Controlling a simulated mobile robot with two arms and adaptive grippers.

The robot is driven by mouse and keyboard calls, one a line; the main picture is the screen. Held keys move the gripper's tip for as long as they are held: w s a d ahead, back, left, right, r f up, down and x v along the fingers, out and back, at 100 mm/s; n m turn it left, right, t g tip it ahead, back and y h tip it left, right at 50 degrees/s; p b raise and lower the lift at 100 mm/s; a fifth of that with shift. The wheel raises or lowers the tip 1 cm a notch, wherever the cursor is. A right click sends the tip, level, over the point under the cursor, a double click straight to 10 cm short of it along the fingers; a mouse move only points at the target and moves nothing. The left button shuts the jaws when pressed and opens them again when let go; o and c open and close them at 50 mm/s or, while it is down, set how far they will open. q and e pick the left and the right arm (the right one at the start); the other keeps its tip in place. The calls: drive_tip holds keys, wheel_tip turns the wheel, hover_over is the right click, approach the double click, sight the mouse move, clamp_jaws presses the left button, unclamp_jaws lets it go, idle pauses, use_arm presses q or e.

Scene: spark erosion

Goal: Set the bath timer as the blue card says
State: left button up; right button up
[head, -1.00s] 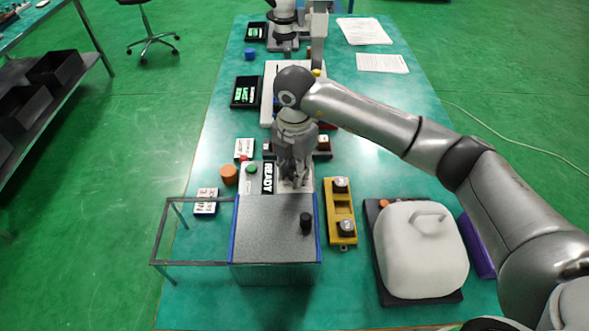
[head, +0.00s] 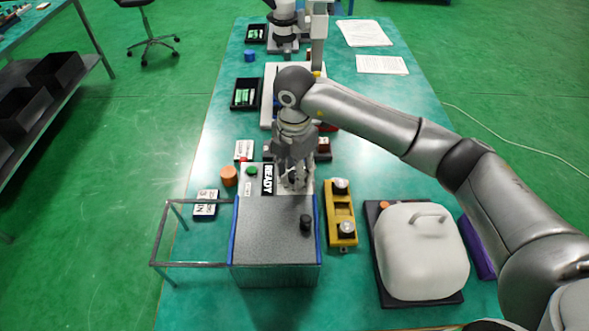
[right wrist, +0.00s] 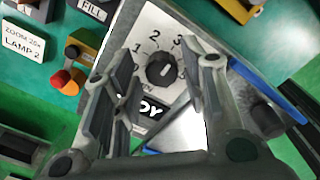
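The bath timer is a round black knob (right wrist: 163,70) on a white dial plate (right wrist: 145,38) with numbers around it, 1, 2 and 3 among them. I cannot tell its setting for certain. My right gripper (head: 294,180) is over the panel beside the READY sign (head: 268,180). In the right wrist view its fingers are apart on either side of the knob, with no visible contact. In the head view the gripper hides most of the dial. My left gripper is not in view. No card is clearly blue; white cards (head: 205,203) (head: 243,150) lie left of the panel.
The grey bath box (head: 275,225) with blue edges and a black knob (head: 306,222) stands in front of the dial. A yellow block (head: 341,215) and a white domed cover (head: 420,250) are to the right. An orange knob (head: 229,176) is left.

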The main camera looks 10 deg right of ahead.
sight(294, 174)
idle(0.3)
wheel_tip(294, 174, up, 12)
drive_tip(key=shift+f, duration=0.1)
idle(0.4)
idle(0.3)
